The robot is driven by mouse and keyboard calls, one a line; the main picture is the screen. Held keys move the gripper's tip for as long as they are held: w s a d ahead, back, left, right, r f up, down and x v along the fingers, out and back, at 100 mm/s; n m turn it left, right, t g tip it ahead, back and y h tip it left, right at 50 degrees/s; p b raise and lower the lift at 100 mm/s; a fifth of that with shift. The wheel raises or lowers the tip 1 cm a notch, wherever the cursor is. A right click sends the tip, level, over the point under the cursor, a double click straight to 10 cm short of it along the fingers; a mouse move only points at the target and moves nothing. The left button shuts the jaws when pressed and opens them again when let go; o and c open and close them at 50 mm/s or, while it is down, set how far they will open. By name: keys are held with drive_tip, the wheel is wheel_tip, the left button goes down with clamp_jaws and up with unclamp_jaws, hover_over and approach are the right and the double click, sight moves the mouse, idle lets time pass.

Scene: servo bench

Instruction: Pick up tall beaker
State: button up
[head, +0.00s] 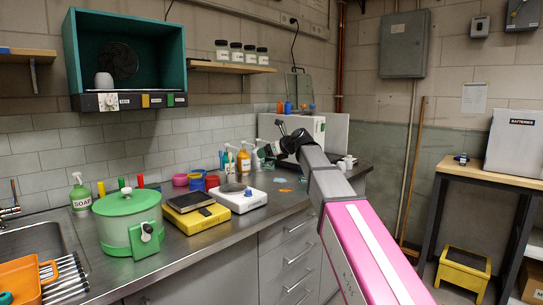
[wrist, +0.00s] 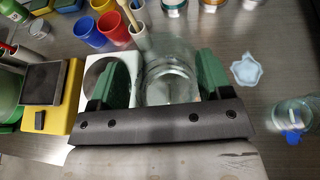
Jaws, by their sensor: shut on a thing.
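The tall beaker (wrist: 170,82) is clear glass and shows in the wrist view between the two green fingers of my gripper (wrist: 163,84). My gripper is shut on it, one finger on each side. Its lower part and base are hard to make out through the glass. In the head view my gripper (head: 266,150) is small at the end of my arm, above the back of the bench, and I cannot clearly make out the beaker there.
A white scale (head: 240,200), yellow scale (head: 197,217) and green pot (head: 126,228) stand on the bench. The wrist view shows a red cup (wrist: 115,27) and blue cup (wrist: 88,32) beyond the left finger, and a pale spill (wrist: 246,70) and another glass vessel (wrist: 297,112) at right.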

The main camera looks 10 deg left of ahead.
drive_tip(key=shift+s+a+r, duration=0.3)
drive_tip(key=shift+a, duration=0.1)
idle(2.9)
